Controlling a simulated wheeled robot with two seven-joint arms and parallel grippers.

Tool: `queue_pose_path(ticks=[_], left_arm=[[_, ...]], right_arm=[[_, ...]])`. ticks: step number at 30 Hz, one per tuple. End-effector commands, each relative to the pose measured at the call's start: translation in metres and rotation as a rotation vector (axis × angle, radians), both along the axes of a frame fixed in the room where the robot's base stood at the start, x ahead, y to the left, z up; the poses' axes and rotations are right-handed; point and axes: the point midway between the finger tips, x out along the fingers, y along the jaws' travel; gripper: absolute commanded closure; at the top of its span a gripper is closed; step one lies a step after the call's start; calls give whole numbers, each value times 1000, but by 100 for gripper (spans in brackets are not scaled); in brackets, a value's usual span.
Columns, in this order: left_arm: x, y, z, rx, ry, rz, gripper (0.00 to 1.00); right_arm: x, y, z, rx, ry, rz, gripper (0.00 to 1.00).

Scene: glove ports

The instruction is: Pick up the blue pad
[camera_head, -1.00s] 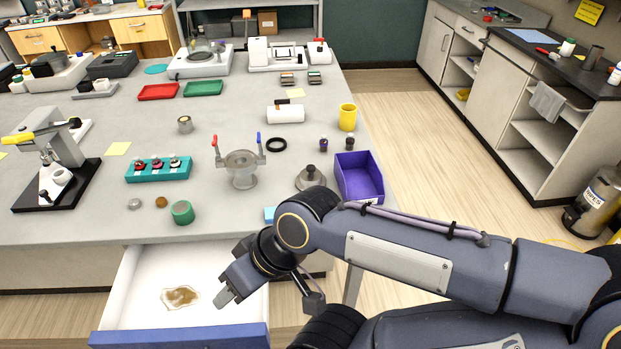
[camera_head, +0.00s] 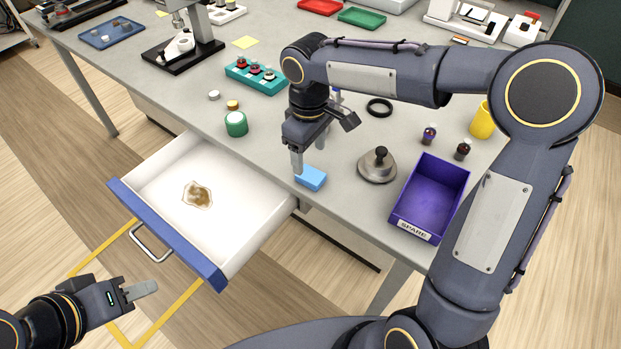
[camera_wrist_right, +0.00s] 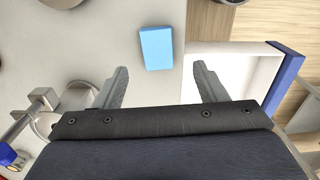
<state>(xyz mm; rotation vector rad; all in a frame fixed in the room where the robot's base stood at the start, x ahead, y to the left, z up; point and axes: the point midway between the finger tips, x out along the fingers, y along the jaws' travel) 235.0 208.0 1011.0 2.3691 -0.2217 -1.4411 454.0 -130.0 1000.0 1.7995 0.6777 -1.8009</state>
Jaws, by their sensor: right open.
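The blue pad (camera_head: 311,178) lies flat on the grey bench near its front edge, to the right of the open drawer. In the right wrist view the blue pad (camera_wrist_right: 156,48) lies ahead of the fingertips, roughly between their lines. My right gripper (camera_head: 297,168) points down just above and beside the pad. In the wrist view its two fingers (camera_wrist_right: 158,78) are spread apart with nothing between them. My left gripper (camera_head: 145,290) is low at the left, in front of the drawer, away from the pad; its finger spacing is not clear.
A grey knobbed weight (camera_head: 377,165) and a purple bin (camera_head: 405,208) stand right of the pad. A green roll (camera_head: 236,124) and a teal rack (camera_head: 243,80) are to its left.

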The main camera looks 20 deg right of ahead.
Motion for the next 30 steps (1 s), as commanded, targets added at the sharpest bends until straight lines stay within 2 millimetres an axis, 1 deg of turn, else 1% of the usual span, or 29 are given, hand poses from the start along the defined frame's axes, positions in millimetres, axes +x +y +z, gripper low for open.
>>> queue_pose_path(ticks=[1, 7, 13, 17, 23, 30], left_arm=[[0, 0, 0, 0, 0, 0, 64], [0, 0, 3, 0, 0, 0, 64], [0, 0, 5, 0, 0, 0, 64], [0, 0, 6, 0, 0, 0, 64], [0, 0, 5, 0, 0, 0, 64], [0, 0, 5, 0, 0, 0, 64]], right_arm=[[-1, -1, -6, -2, 4, -1, 35], [0, -2, -29, 0, 5, -2, 35], [1, -2, -59, 1, 5, -2, 35], [2, -3, -67, 1, 1, -3, 35], [2, -3, -67, 1, 0, -3, 35], [2, -3, -67, 1, 0, -3, 66]])
